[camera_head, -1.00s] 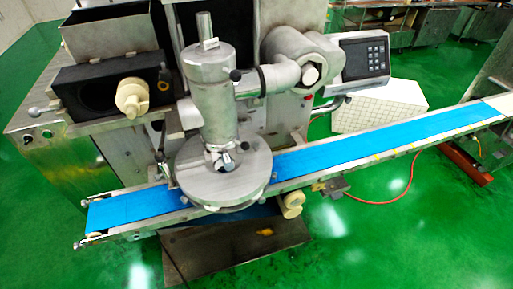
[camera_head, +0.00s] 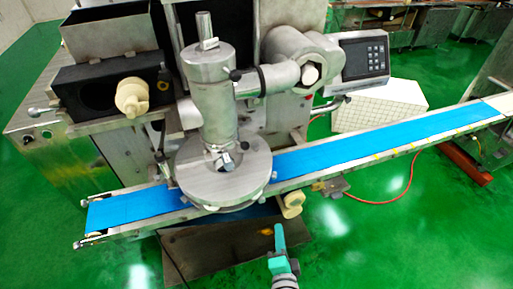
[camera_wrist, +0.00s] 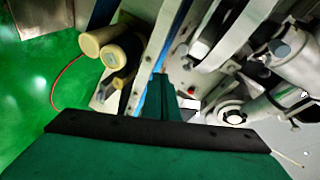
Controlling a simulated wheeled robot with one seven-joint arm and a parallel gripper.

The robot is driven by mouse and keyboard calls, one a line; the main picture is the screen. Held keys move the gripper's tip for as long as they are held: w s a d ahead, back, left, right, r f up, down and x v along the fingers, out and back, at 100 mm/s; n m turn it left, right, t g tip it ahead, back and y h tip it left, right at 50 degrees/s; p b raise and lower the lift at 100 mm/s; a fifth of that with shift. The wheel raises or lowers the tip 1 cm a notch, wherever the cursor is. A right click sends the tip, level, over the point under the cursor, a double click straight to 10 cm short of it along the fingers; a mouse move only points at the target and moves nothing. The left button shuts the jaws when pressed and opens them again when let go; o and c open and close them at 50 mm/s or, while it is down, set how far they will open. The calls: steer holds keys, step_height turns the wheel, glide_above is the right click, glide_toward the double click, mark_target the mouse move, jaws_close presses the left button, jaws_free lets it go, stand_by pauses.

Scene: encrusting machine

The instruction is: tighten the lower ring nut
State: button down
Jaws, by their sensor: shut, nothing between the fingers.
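My gripper (camera_head: 279,228) is teal and has come into the bottom of the head view, below and in front of the conveyor. Its fingers are together and empty in the wrist view (camera_wrist: 160,82). The encrusting machine's upright metal cylinder (camera_head: 217,110) stands on a round disc (camera_head: 224,182) above the belt, with a small clamp or knob (camera_head: 224,161) low on its front. I cannot tell for sure which part is the lower ring nut. My gripper is apart from the cylinder and disc. Metal round parts (camera_wrist: 292,45) show at the right of the wrist view.
The blue conveyor belt (camera_head: 390,133) runs across under the disc. A cream knob (camera_head: 291,204) juts from its front edge near my gripper; cream cylinders (camera_wrist: 110,48) show in the wrist view. A control panel (camera_head: 363,56) stands behind. Green floor is open at the lower right.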

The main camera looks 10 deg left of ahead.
mark_target(241, 144)
steer(key=w+a+r+g+y, duration=0.1)
steer(key=w+r+y, duration=0.4)
steer(key=r, duration=0.5)
steer(key=w+a+r+g+y, duration=0.1)
steer(key=w+r+y, duration=0.2)
steer(key=w+r, duration=0.55)
steer(key=a+r+x, duration=0.1)
steer(key=x, duration=0.8)
steer(key=shift+s+a+r, duration=0.2)
steer(key=shift+s+r, duration=0.05)
steer(key=shift+s, duration=0.45)
steer(key=shift+s+a+r, duration=0.25)
steer(key=shift+s, duration=0.45)
steer(key=shift+s+a+r, duration=0.2)
steer(key=shift+s+r, duration=0.1)
steer(key=shift+s, duration=0.4)
steer(key=shift+s+a, duration=0.35)
steer(key=shift+s, duration=0.4)
